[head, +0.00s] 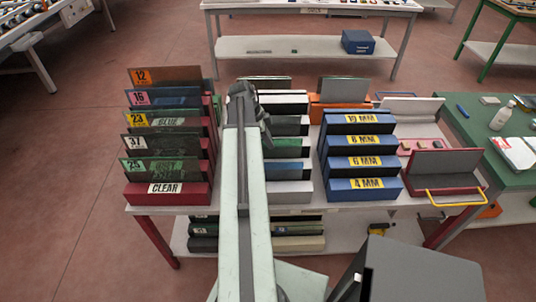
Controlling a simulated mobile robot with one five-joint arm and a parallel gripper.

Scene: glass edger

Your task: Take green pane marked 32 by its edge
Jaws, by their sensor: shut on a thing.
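My gripper (245,97) is at the far end of my arm, over the back of the middle rack. It is shut on the edge of what looks like a green-edged pane (276,82). My arm hides the jaws and much of that pane, and I can read no 32 on it. In the left rack (167,196), several panes stand in a row behind a red front block marked CLEAR. Their corner labels are orange, pink, yellow, white and green; the front pane (160,167) has the green label. None clearly reads 32.
Blue blocks (362,184) marked in MM stand right of the middle rack. A grey pane (342,89) stands in an orange holder behind them. A red tray with a yellow handle (455,203) is at the right. A green table (480,125) adjoins. The floor at left is clear.

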